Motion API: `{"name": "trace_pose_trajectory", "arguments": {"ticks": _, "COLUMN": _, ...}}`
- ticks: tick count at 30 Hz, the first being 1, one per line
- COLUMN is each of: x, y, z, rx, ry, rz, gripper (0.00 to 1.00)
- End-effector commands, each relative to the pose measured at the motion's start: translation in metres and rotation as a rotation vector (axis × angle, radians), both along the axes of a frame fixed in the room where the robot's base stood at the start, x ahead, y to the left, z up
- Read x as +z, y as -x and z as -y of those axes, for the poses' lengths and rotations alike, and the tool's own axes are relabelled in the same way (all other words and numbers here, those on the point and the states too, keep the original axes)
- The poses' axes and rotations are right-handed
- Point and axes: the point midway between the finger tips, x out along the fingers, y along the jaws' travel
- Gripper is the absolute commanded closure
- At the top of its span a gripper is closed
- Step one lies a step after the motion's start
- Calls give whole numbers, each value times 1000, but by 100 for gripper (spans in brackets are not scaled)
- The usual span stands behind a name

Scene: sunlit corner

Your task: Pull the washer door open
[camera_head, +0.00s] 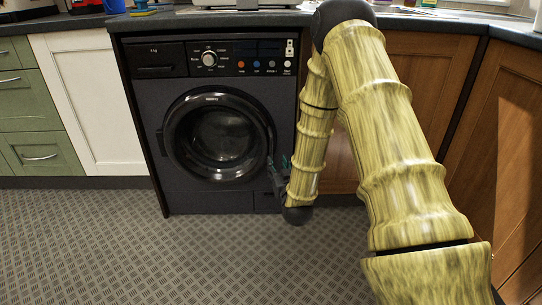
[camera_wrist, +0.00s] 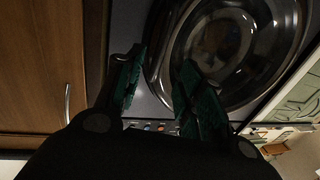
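The black washer (camera_head: 220,197) stands under the counter with its round door (camera_head: 213,137), which looks closed against the front. The door has a dark glossy rim and a glass window. My gripper (camera_head: 279,165) is at the right edge of the door, low on the washer front. In the wrist view the washer appears upside down, and my gripper (camera_wrist: 162,65) shows two green-padded fingers spread apart. The edge of the door (camera_wrist: 225,38) appears between and behind the fingertips; whether they touch it I cannot tell. A handle at that edge is not clearly visible.
A white cabinet (camera_head: 88,100) and green drawers (camera_head: 35,115) are left of the washer. Wooden cabinets (camera_head: 432,75) are to the right, behind my arm. The patterned floor (camera_head: 110,245) in front of the washer is clear. The dark countertop (camera_head: 170,22) runs above.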

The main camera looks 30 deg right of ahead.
Motion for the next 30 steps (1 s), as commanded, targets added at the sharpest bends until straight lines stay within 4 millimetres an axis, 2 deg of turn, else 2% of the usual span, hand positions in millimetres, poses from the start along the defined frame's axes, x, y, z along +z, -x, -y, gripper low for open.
{"name": "trace_pose_trajectory", "arguments": {"ticks": 5, "x": -2, "y": -16, "z": 6, "rx": 0, "ry": 1, "rz": 3, "gripper": 62}}
{"name": "trace_pose_trajectory", "arguments": {"ticks": 18, "x": -3, "y": -80, "z": 30, "rx": 0, "ry": 0, "rz": 1, "gripper": 62}}
{"name": "trace_pose_trajectory", "arguments": {"ticks": 24, "x": -1, "y": -95, "z": 35, "rx": 0, "ry": 0, "rz": 1, "gripper": 62}}
{"name": "trace_pose_trajectory", "arguments": {"ticks": 30, "x": 0, "y": -100, "z": 37, "rx": 0, "ry": 0, "rz": -1, "gripper": 62}}
